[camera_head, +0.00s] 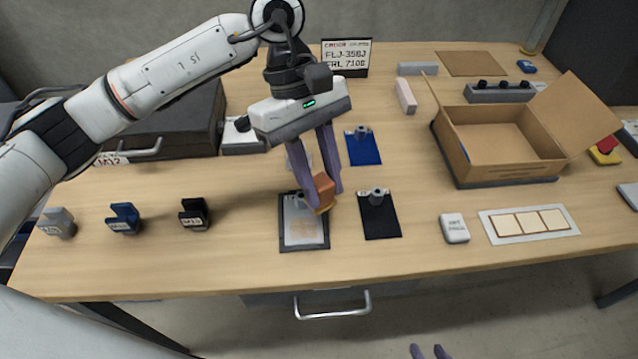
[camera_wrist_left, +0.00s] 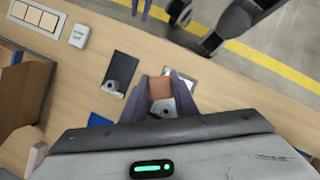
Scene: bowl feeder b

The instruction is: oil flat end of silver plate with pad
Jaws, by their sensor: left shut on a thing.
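The silver plate (camera_head: 298,234) lies near the table's front edge with a dark border around it. A grey boss at its far end is partly hidden by my fingers; its flat end faces the front edge. My left gripper (camera_head: 322,202) is shut on the orange-brown pad (camera_head: 324,190), with a yellowish underside, at the plate's right side. In the left wrist view the pad (camera_wrist_left: 160,88) sits between the fingertips, beside the silver plate (camera_wrist_left: 186,82). I cannot tell if it touches the plate. My right gripper (camera_head: 430,352) is empty, its fingertips apart, beyond the table's front edge.
A black plate (camera_head: 381,222) lies just right, a blue plate (camera_head: 363,150) behind. Grey, blue (camera_head: 124,218) and black (camera_head: 194,214) holders stand left. A white block (camera_head: 454,228), a tray of tan squares (camera_head: 490,218) and an open cardboard box (camera_head: 495,165) are right.

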